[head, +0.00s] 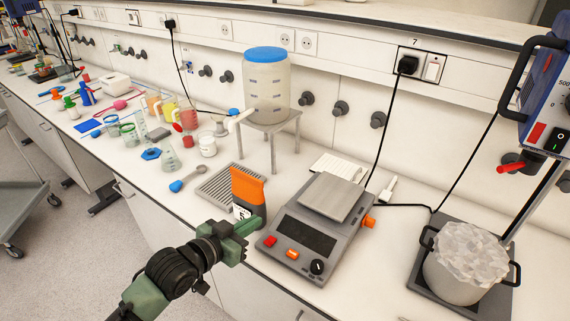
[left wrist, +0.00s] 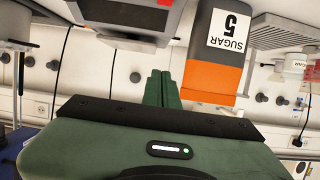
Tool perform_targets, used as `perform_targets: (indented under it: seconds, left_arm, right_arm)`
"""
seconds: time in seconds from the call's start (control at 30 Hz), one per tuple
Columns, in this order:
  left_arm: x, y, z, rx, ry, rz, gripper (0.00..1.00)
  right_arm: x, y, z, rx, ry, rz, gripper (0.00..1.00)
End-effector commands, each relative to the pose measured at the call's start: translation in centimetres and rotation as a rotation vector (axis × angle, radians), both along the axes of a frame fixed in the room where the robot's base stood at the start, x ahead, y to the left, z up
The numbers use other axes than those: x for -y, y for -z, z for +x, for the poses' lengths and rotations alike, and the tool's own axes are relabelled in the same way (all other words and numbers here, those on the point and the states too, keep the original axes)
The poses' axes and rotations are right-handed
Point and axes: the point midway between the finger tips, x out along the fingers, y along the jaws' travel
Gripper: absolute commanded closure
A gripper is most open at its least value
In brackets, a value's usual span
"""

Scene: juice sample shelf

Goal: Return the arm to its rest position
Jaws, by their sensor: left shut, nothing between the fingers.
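My left gripper (head: 247,225) reaches over the front edge of the bench from below, green and black. Its fingers are shut together with nothing between them; they also show in the left wrist view (left wrist: 160,88). The fingertips are close to the sugar container (head: 248,188), which has an orange top and dark body and stands upright on the bench. Its label reads "SUGAR 5" in the left wrist view (left wrist: 211,50), where the picture is upside down. I cannot tell whether the fingers touch it. My right gripper is not in view.
A grey scale (head: 316,228) stands right of the sugar container. A pot (head: 463,270) with a lumpy pale top is at far right. A blue-lidded dispenser (head: 266,88) stands on a metal stand behind. Coloured beakers and tools crowd the bench at left. Floor (head: 60,275) in front is clear.

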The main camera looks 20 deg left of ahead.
Motion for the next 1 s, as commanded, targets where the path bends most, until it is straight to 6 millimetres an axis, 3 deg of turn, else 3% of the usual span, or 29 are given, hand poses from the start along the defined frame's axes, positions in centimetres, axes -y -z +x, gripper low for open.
perform_targets:
  seconds: [0.17, 0.27, 0.4, 0.5, 0.9, 1.0]
  left_arm:
    - [0.6, 1.3, -1.3, -0.049, -0.004, 0.014, 1.0]
    - [1.5, 4.1, -4.3, -0.164, -0.02, 0.055, 1.0]
    - [2.2, 8.2, -10.5, -0.381, -0.059, 0.132, 1.0]
    - [2.1, 9.9, -14.3, -0.507, -0.087, 0.175, 1.0]
    - [1.0, 12.1, -26.8, -0.899, -0.182, 0.262, 1.0]
    - [1.0, 14.9, -26.3, -0.916, -0.18, 0.271, 1.0]
  right_arm:
    - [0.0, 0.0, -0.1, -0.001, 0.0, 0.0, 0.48]
    - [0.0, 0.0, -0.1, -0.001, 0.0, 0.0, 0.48]
    - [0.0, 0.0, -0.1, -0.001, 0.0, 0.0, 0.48]
    - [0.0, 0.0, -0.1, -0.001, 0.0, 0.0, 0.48]
    - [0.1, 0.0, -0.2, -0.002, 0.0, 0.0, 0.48]
    - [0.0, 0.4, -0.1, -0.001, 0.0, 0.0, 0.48]
